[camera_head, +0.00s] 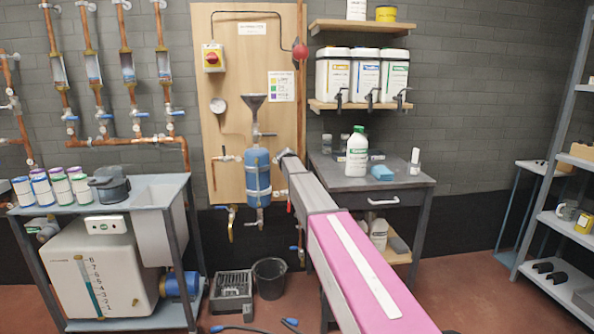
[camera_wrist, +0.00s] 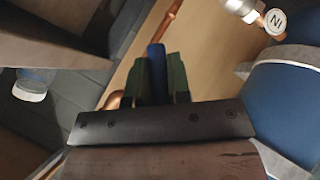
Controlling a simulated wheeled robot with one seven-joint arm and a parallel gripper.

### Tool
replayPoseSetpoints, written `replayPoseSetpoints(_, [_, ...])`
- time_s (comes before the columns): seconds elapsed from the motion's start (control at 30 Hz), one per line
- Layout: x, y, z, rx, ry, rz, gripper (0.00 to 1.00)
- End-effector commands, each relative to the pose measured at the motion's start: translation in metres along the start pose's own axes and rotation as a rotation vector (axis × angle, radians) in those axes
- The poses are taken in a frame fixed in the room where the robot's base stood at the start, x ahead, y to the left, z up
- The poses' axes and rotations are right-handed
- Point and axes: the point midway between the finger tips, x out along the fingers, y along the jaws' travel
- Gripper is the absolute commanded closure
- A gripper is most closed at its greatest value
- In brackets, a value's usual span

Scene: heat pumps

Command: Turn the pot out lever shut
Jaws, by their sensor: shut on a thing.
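The blue dosing pot (camera_head: 257,180) with a dark funnel (camera_head: 254,100) on top is mounted on the wooden board. In the wrist view, the pot (camera_wrist: 292,100) fills the right side, with a pale band round it. My gripper (camera_wrist: 158,72) has green fingers shut on a blue lever (camera_wrist: 157,60), which stands between them. Copper pipe (camera_wrist: 166,30) runs behind the lever. A round tag with "IN" upside down (camera_wrist: 275,20) is at the top right. In the head view my arm's end covers the area right of the pot and hides the gripped lever. No out label is readable.
A bucket (camera_head: 270,276) and a grey crate (camera_head: 231,292) stand on the floor below. A grey bench (camera_head: 375,180) with a white bottle (camera_head: 357,152) is right of the pot, close to my arm.

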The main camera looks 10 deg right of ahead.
Motion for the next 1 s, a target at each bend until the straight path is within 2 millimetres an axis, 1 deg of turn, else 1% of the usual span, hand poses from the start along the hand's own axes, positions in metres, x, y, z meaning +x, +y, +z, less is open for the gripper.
replayPoseSetpoints(0.5, [-0.001,-0.024,-0.007,0.319,0.09,-0.319,1.0])
replayPoseSetpoints(0.7, [-0.002,-0.03,-0.01,0.404,0.114,-0.403,1.0])
replayPoseSetpoints(1.0, [-0.004,-0.035,-0.013,0.466,0.132,-0.466,1.0])
